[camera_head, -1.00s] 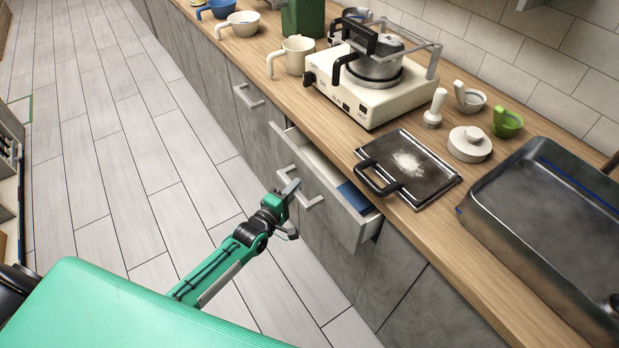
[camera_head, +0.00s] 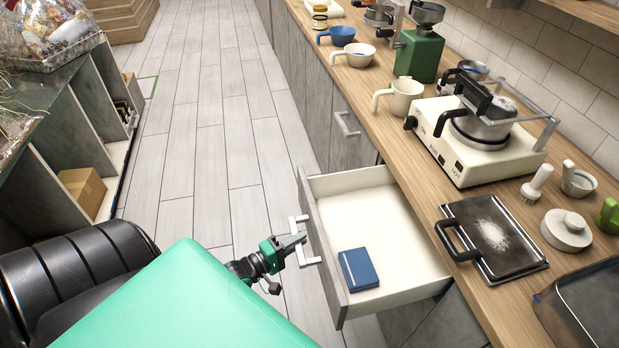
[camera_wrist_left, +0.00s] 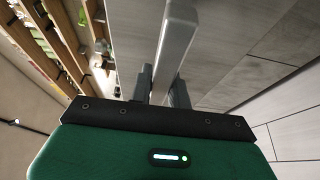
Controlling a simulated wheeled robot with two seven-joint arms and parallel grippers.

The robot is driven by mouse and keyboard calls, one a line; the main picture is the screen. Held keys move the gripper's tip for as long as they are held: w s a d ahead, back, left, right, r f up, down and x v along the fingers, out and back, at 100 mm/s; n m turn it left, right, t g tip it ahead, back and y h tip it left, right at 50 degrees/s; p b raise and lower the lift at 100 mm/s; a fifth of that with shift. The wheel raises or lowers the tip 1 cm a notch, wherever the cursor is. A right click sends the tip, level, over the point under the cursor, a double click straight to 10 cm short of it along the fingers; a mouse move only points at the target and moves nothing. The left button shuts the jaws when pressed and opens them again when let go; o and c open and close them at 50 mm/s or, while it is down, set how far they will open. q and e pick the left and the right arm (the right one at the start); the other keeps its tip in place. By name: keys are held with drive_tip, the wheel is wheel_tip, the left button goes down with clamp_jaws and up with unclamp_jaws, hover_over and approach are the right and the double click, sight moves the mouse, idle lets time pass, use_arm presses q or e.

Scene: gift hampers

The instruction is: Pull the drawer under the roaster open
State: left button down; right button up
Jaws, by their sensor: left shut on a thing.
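The drawer (camera_head: 400,280) under the counter stands well open, with a blue book-like box (camera_head: 359,269) lying inside near its front. The roaster (camera_head: 478,140), a cream unit with a metal drum and black handle, stands on the counter above and behind it. My left gripper (camera_head: 294,243) is at the drawer's front and shut on the pale drawer handle (camera_head: 303,226). In the left wrist view the grey handle bar (camera_wrist_left: 177,45) runs between the two fingers. My right gripper is not in view.
The wooden counter (camera_head: 440,200) holds a dark tray with white powder (camera_head: 492,238), a cream mug (camera_head: 400,97) and a green grinder (camera_head: 419,52). A shelf with a cardboard box (camera_head: 83,190) stands at left. The tiled floor (camera_head: 212,140) between is clear.

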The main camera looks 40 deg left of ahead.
use_arm(q)
drive_tip(key=shift+s+a, duration=0.2)
drive_tip(key=shift+s, duration=0.05)
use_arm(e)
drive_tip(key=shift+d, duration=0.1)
use_arm(q)
drive_tip(key=c, duration=1.3)
unclamp_jaws()
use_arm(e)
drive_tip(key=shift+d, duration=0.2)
use_arm(q)
drive_tip(key=b+v, duration=0.2)
drive_tip(key=v, duration=1.1)
drive_tip(key=shift+s+a, duration=0.2)
drive_tip(key=shift+s, duration=0.1)
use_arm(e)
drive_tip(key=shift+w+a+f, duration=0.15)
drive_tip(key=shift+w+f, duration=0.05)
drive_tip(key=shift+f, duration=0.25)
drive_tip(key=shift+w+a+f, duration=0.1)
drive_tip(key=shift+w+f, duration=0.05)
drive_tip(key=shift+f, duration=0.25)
